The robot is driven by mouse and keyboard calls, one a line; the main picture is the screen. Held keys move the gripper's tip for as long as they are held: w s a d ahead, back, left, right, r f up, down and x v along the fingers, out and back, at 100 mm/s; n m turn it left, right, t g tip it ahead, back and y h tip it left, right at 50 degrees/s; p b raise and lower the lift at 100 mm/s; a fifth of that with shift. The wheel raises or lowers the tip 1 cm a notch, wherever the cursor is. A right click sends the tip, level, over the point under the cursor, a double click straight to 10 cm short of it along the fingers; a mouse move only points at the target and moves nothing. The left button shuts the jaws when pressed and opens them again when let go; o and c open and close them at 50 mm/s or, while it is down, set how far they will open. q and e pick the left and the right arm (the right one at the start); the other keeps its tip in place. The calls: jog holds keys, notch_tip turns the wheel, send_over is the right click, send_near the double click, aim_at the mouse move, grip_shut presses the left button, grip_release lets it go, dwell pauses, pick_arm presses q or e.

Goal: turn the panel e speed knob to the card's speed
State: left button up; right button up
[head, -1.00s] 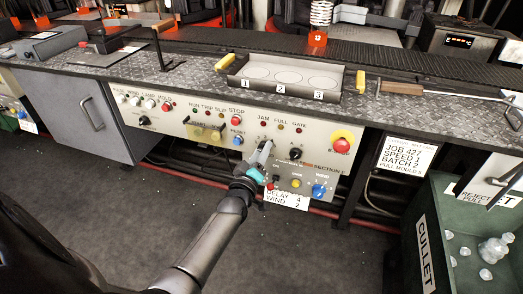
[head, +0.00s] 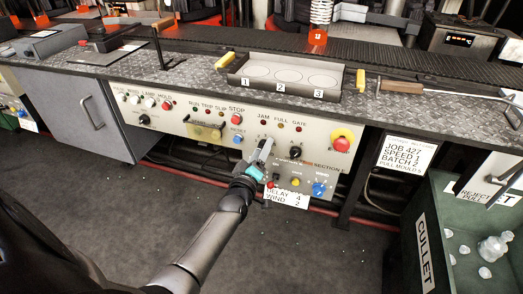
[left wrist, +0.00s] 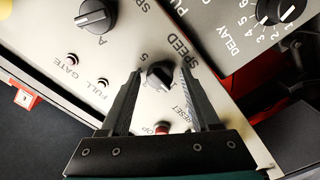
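The black speed knob (left wrist: 160,75) shows in the left wrist view beside the word SPEED on the pale panel. My left gripper (left wrist: 160,84) is open, with one finger on each side of this knob and gaps visible between. Which mark the knob points to I cannot tell. In the head view my left gripper (head: 264,152) is at the panel e front (head: 215,115) and hides the knob. The white card (head: 407,154) on the right reads JOB 427, SPEED 1, BATCH 2. My right gripper is not in view.
Close by are a black knob (head: 294,152), a red E-stop (head: 341,140), a blue knob (head: 319,189) and a small card (head: 287,198) reading DELAY 4, WIND 2. The wrist view shows a delay knob (left wrist: 282,10) and a red button (left wrist: 162,127). A green cullet bin (head: 436,210) stands right.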

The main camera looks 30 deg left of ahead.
pick_arm(q)
jog(key=shift+o, duration=0.5)
jog(key=p+v, duration=0.4)
jog(key=v, duration=1.1)
jog(key=shift+p, duration=0.3)
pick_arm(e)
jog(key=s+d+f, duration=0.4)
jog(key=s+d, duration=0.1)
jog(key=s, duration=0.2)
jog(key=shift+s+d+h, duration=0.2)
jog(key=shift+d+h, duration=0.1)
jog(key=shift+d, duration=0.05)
pick_arm(q)
jog(key=shift+s, duration=0.15)
